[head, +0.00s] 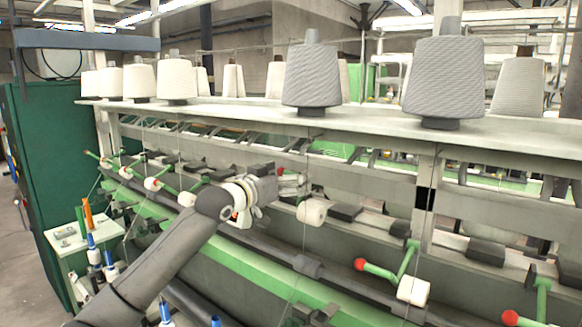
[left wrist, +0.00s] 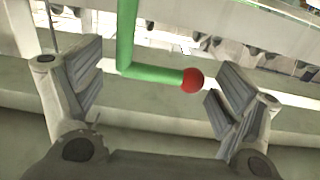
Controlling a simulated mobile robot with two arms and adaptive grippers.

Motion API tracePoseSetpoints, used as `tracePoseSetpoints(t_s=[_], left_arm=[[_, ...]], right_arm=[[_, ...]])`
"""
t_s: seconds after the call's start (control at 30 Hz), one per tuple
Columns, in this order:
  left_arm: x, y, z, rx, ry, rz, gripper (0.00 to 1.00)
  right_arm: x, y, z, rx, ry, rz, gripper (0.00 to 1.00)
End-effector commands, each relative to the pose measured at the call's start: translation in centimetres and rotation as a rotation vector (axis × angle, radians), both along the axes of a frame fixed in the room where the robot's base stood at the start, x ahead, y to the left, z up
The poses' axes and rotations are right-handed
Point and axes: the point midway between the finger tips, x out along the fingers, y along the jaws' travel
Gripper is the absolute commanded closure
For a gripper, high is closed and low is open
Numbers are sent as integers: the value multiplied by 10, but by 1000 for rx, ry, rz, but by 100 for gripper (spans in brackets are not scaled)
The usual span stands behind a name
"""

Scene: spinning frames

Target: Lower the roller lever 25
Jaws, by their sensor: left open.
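A green lever (left wrist: 127,45) with a red ball knob (left wrist: 192,80) shows in the left wrist view. It comes down from the top, then bends right to the knob. My left gripper (left wrist: 162,84) is open, with one finger on each side of the lever's bent end; the knob is nearer the right finger. I cannot tell whether they touch. In the head view my left gripper (head: 262,190) is at the spinning frame, and a small red knob (head: 280,171) shows just beyond it. The rest of that lever is hidden there. No lever number is readable. My right gripper is out of view.
Other green levers with red knobs (head: 360,264) and white rollers (head: 413,290) line the frame on both sides. Large yarn cones (head: 312,78) stand on the top shelf (head: 375,117). A small table (head: 72,238) with bobbins stands at the left.

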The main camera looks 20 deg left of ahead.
Motion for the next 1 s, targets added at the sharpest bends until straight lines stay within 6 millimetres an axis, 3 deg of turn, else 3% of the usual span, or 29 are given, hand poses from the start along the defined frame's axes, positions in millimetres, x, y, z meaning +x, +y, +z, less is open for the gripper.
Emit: tracePoseSetpoints(t_s=[0.2, 0.53, 1.0], left_arm=[[13, -5, 1, 0, -1, 0, 10], [14, -5, 0, 1, -1, 0, 10], [14, -5, 0, 1, -1, 1, 70]], right_arm=[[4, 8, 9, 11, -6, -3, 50], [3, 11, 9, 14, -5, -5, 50], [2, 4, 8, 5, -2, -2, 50]])
